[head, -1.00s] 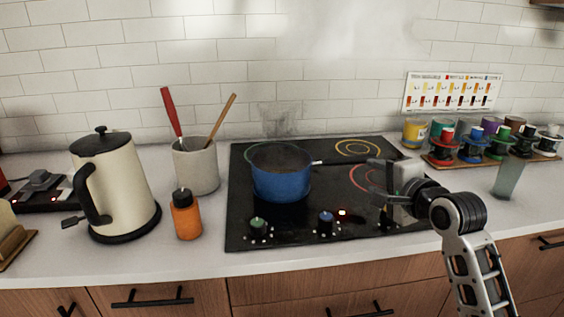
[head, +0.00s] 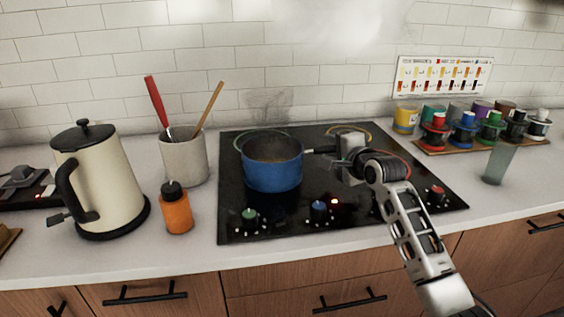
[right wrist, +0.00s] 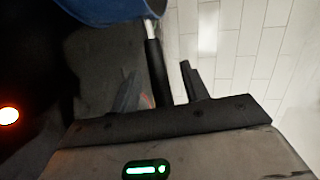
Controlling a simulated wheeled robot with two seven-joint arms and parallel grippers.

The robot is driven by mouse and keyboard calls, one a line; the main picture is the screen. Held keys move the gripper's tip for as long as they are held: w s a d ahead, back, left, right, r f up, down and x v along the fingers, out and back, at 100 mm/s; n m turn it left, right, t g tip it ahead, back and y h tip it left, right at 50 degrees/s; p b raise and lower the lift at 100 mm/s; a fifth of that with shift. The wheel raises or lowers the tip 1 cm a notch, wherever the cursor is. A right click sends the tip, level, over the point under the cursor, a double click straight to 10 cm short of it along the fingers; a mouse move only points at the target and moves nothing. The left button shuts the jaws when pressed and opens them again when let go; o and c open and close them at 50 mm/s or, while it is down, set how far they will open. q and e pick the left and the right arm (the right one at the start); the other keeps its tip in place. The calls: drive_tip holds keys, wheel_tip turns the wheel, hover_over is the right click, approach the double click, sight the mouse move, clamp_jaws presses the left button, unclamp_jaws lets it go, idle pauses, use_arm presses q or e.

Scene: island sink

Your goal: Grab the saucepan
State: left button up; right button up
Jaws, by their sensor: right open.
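The blue saucepan (head: 272,170) sits upright on the left part of the black cooktop, with its dark handle (head: 318,150) pointing right. My right gripper (head: 338,147) is at the handle's end, coming from the right. In the right wrist view the open right gripper (right wrist: 162,90) has the black handle (right wrist: 157,75) between its two fingers, nearer the middle, with no clear grip. The blue pan body (right wrist: 105,8) shows at the top of that view. My left gripper is not in view.
The cooktop (head: 235,215) has several knobs at its front edge. A cream kettle (head: 100,180), an orange bottle (head: 176,212) and a utensil crock (head: 184,160) stand to the left. A translucent cup (head: 497,163) and paint pots (head: 462,140) stand right.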

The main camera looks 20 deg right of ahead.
drive_tip(key=x, duration=0.3)
drive_tip(key=shift+w+f, duration=0.15)
clamp_jaws()
drive_tip(key=shift+r, duration=0.2)
